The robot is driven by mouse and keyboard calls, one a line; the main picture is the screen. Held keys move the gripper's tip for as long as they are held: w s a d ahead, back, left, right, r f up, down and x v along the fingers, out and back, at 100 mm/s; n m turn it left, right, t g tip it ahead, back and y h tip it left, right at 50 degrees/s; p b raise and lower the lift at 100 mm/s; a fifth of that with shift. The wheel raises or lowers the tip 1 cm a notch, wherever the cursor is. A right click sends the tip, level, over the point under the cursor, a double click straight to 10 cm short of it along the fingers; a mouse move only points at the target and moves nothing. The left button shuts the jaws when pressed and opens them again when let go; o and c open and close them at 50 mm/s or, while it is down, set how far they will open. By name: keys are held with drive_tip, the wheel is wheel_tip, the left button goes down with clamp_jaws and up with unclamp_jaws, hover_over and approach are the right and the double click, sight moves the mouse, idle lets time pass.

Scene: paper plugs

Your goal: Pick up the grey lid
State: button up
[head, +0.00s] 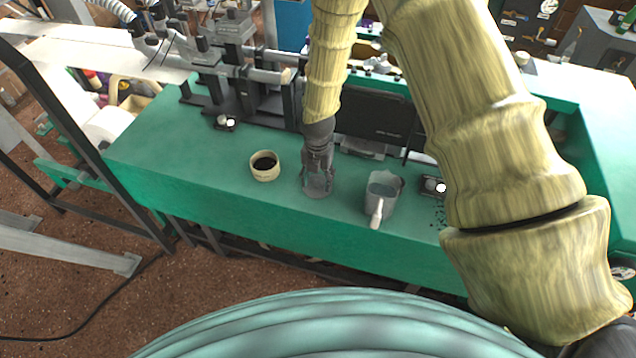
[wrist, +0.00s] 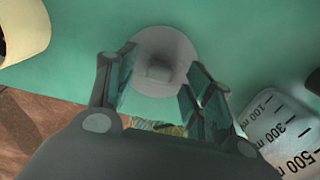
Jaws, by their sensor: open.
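The grey lid (head: 318,188) lies on the green bench top, below my gripper (head: 318,178) in the head view. In the wrist view the lid (wrist: 160,52) is a round grey disc with a small raised knob at its middle. My gripper (wrist: 160,95) is open, with one finger on each side of the line to the knob. The fingers look apart from the knob, but I cannot tell the exact height above it.
A cream bowl with dark contents (head: 264,166) stands left of the lid. A clear measuring jug (head: 382,192) stands close on the right; its scale shows in the wrist view (wrist: 285,130). Black equipment (head: 368,115) is behind. The bench's front edge is near.

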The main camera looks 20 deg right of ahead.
drive_tip(key=shift+f, duration=0.3)
drive_tip(key=c, duration=0.7)
drive_tip(key=shift+c, duration=0.2)
